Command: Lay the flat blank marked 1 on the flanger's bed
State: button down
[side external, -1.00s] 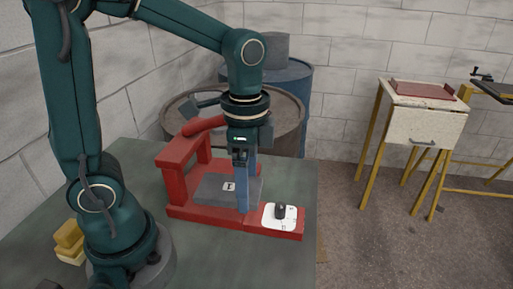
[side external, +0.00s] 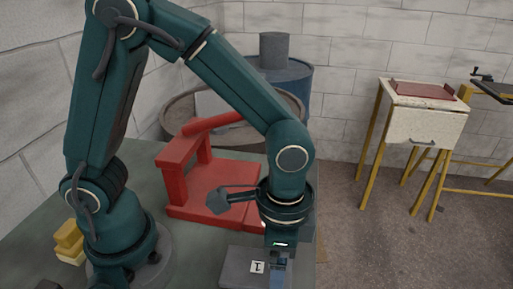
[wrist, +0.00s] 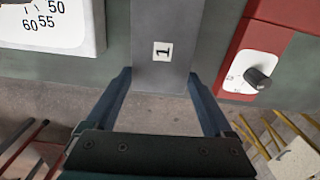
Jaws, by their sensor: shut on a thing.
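The flat blank marked 1 (side external: 238,268) is a grey plate with a white label reading 1. It is at the bottom of the side view, in front of the red flanger. My gripper (side external: 279,263) is shut on its right end. In the wrist view the blank (wrist: 155,60) runs between the two fingers of my gripper (wrist: 162,92). I cannot tell whether the blank touches the bench. The flanger's bed (side external: 225,183) is red, and the part that shows is bare. My wrist hides the flanger's front right part.
In the wrist view a black knob (wrist: 258,78) on a white plate sits on red metal at right. A white numbered panel (wrist: 62,24) is at upper left. Yellow blocks (side external: 69,240) lie at left of the bench (side external: 50,215). Drums (side external: 284,82) stand behind.

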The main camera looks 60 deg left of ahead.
jog(key=shift+f, duration=1.6)
jog(key=shift+f, duration=0.2)
grip_release()
jog(key=shift+r, duration=0.1)
notch_tip(320, 180, up, 4)
jog(key=shift+r, duration=0.25)
jog(key=s+a+r+n+t, duration=0.3)
jog(key=a+r+n+t, duration=0.2)
jog(key=a+r+n, duration=0.3)
jog(key=a+r, duration=0.2)
jog(key=a, duration=0.2)
jog(key=shift+s+a+r+t, duration=0.2)
jog(key=shift+s+r+t, duration=0.1)
jog(key=shift+s+r, duration=0.1)
